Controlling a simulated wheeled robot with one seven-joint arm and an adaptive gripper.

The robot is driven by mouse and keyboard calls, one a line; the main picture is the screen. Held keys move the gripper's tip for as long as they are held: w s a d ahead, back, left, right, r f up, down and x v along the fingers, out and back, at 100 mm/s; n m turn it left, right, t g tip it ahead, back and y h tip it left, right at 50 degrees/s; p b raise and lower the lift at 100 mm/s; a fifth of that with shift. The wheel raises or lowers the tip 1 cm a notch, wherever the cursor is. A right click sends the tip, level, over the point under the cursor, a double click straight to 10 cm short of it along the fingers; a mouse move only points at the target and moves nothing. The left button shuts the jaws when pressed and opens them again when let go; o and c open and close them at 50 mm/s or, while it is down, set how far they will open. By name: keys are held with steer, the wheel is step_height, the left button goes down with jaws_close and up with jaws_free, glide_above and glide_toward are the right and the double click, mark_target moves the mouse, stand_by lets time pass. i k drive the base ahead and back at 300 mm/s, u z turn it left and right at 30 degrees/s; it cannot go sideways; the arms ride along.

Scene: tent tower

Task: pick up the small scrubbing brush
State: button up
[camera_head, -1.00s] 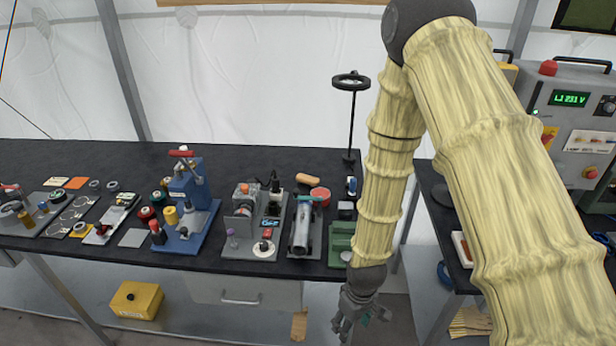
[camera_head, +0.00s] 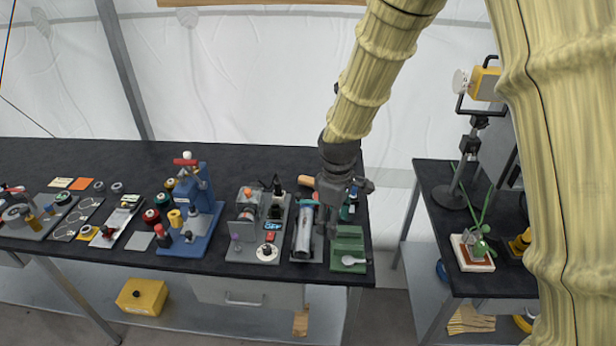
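I cannot pick out the small scrubbing brush with certainty. A small tan, rounded piece (camera_head: 306,181) lies near the back of the long black table, partly hidden behind my gripper; it may be the brush, but no bristles show. My gripper (camera_head: 335,214) points down over the right end of this table, near the tan piece and above the back of a green tray (camera_head: 346,243). Its fingers are dark and small in view, with a teal patch (camera_head: 349,208) beside them. I cannot tell whether they are open or hold anything.
A silver cylinder on a grey stand (camera_head: 303,235) is just left of the green tray. A blue press (camera_head: 192,210) and several small tools fill the table leftward. A floor gap separates the second table (camera_head: 440,235), which bears a plant and a lamp (camera_head: 484,83).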

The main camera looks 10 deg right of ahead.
mark_target(307, 181)
steer(key=i, duration=1.35)
